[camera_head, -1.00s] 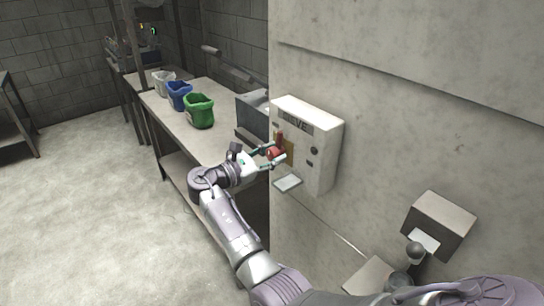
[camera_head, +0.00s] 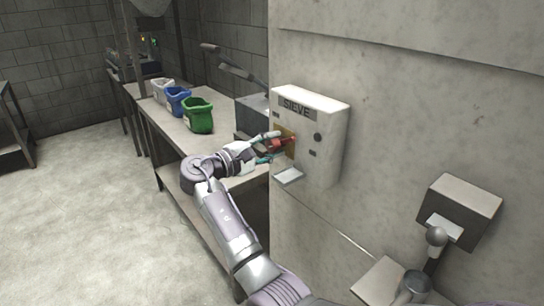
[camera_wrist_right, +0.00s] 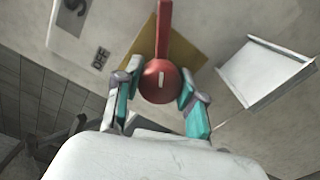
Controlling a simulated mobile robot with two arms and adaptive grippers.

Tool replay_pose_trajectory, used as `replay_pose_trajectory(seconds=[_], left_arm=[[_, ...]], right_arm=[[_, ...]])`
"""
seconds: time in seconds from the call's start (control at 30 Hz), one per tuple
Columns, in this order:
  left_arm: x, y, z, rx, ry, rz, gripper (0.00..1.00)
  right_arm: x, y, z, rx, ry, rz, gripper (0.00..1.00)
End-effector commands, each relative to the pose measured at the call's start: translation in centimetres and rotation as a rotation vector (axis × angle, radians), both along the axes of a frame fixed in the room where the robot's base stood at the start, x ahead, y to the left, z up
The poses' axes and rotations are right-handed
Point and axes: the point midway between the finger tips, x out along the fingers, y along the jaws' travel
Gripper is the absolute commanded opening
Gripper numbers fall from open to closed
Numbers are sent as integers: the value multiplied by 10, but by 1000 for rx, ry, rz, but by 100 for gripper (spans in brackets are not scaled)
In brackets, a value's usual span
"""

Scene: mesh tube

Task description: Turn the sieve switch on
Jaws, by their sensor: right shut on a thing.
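The sieve switch box (camera_head: 328,155) is a pale box on the concrete wall, with a "SIEVE" label at its top. Its red switch handle (camera_head: 284,142) stands out from a yellowish plate on the box's front. My right gripper (camera_head: 269,147) is shut on the handle's end. In the right wrist view the handle's round red knob (camera_wrist_right: 160,81) sits between the two fingers (camera_wrist_right: 160,92), and its red bar runs upward in the picture over the yellow plate (camera_wrist_right: 187,48). An "OFF" label (camera_wrist_right: 101,58) shows left of the plate. My left gripper is not in view.
A small white ledge (camera_head: 288,176) juts out below the switch. A table (camera_head: 172,125) at left holds green (camera_head: 198,116), blue (camera_head: 178,101) and white (camera_head: 162,91) containers.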

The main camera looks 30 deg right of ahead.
Motion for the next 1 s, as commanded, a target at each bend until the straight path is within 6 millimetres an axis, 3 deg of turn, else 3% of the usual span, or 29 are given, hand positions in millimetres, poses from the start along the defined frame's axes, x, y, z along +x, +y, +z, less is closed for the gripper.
replay_pose_trajectory(seconds=[0.1, 0.5, 1.0], left_arm=[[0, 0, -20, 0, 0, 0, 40], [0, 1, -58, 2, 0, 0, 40], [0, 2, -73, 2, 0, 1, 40]], right_arm=[[0, -1, -5, 8, -114, -1, 5], [0, -1, -3, 32, -427, 0, 5], [0, -1, 0, 45, -576, -1, 5]])
